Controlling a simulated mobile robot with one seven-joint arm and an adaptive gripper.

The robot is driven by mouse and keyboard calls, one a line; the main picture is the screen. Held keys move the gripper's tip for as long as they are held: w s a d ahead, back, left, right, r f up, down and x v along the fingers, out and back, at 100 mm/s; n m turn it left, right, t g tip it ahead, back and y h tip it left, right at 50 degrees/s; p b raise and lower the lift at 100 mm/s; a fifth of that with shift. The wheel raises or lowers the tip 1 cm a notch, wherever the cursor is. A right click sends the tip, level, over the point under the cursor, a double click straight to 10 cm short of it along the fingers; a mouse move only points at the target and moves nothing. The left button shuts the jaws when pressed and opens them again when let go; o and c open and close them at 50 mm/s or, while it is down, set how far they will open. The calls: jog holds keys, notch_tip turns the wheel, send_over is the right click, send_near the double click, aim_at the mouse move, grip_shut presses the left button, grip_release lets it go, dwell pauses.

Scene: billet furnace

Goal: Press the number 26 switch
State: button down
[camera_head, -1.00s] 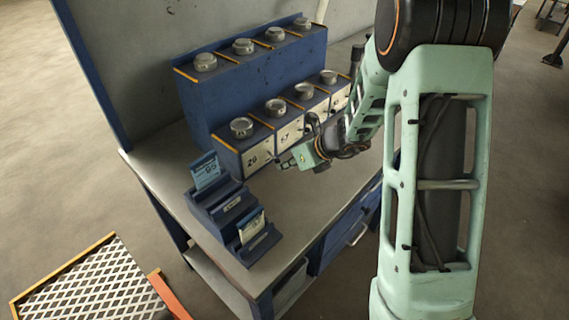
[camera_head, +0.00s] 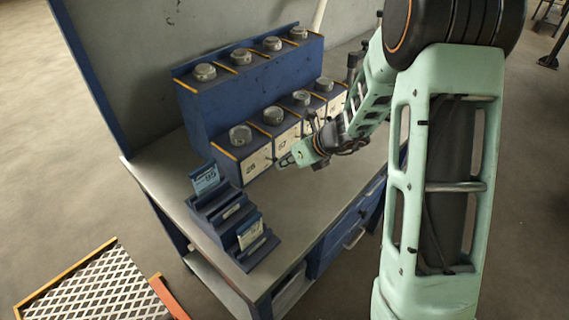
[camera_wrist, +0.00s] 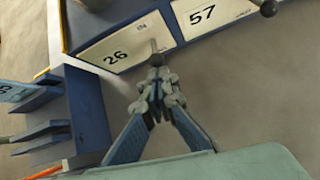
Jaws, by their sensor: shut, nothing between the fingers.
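The white panel numbered 26 (camera_head: 257,163) is the leftmost on the lower front of a blue rack. In the wrist view the 26 panel (camera_wrist: 112,52) is upper left, with a small pale switch lever (camera_wrist: 153,45) near its right end. My gripper (camera_wrist: 157,78) is shut and empty, its fingertips just below the lever in the picture. A small gap shows between fingertips and lever; the depth is hard to judge. In the head view my gripper (camera_head: 283,161) is in front of the panels, near the right edge of 26.
The panel numbered 57 (camera_head: 286,142) adjoins 26 on the right; its dark knob (camera_wrist: 268,8) shows in the wrist view. A stepped blue card holder (camera_head: 232,220) stands on the grey bench in front of the rack. Round gauges top the rack. Bench surface right of the holder is clear.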

jog(key=shift+w+a+r+p, duration=0.3)
jog(key=shift+a+r+p, duration=0.2)
jog(key=shift+r, duration=0.35)
jog(key=shift+f, duration=0.1)
jog(key=shift+s, duration=0.1)
jog(key=shift+d, duration=0.15)
jog(key=v, duration=1.2)
